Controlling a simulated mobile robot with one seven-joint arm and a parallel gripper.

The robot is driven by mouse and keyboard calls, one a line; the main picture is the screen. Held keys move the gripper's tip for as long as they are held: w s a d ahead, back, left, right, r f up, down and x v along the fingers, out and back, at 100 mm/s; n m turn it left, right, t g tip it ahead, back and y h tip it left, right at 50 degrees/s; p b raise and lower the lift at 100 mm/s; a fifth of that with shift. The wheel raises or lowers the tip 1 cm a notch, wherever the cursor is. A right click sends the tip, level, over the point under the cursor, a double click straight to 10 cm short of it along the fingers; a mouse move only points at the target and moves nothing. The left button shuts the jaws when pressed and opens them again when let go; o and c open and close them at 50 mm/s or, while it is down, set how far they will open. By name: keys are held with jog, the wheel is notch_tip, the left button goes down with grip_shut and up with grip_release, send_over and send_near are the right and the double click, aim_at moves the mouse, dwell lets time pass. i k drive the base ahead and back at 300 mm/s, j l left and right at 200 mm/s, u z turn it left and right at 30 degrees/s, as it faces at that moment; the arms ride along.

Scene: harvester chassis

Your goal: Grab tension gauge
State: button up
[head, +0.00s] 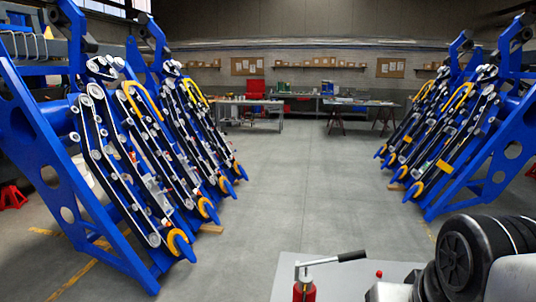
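I cannot pick out a tension gauge with certainty in the head view. A red cylindrical tool (305,291) with a silver head and a long lever ending in a black grip stands at the bottom centre, cut off by the frame edge. It is at the left part of a light grey flat top (345,278). My gripper is not in view, so its place relative to these things cannot be told.
Blue harvester frames with belts and yellow-tipped rows stand at left (115,150) and right (440,130). The grey floor (285,190) between them is clear. Workbenches (360,103) and a red cabinet (257,88) stand at the back.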

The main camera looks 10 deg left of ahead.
aim_at(132, 154)
jog(key=j+u, duration=0.45)
jog(key=u, duration=0.15)
jog(key=i+j+u, duration=0.15)
jog(key=j+u, duration=0.15)
jog(key=i+j+u, duration=0.15)
jog(key=j+u, duration=0.15)
jog(key=i+j+u, duration=0.45)
jog(key=i+j, duration=0.25)
jog(key=i+j+u, duration=0.2)
jog(key=i+j, duration=0.15)
jog(key=i, duration=0.25)
jog(key=i+l+z, duration=0.15)
jog(key=i+z, duration=0.25)
jog(key=i+l+z, duration=0.1)
jog(key=i+z, duration=0.55)
jog(key=z, duration=0.15)
jog(key=i+u, duration=0.1)
jog(key=i, duration=0.55)
jog(key=i+l+u, duration=0.15)
jog(key=i, duration=0.5)
jog(key=i+j+z, duration=0.15)
jog(key=z, duration=0.2)
jog(key=i+j+z, duration=0.1)
jog(key=z, duration=0.25)
jog(key=i+j+z, duration=0.1)
jog(key=j+z, duration=0.2)
jog(key=i+j+z, duration=0.2)
jog(key=j, duration=0.35)
jog(key=j+z, duration=0.15)
jog(key=j, duration=0.4)
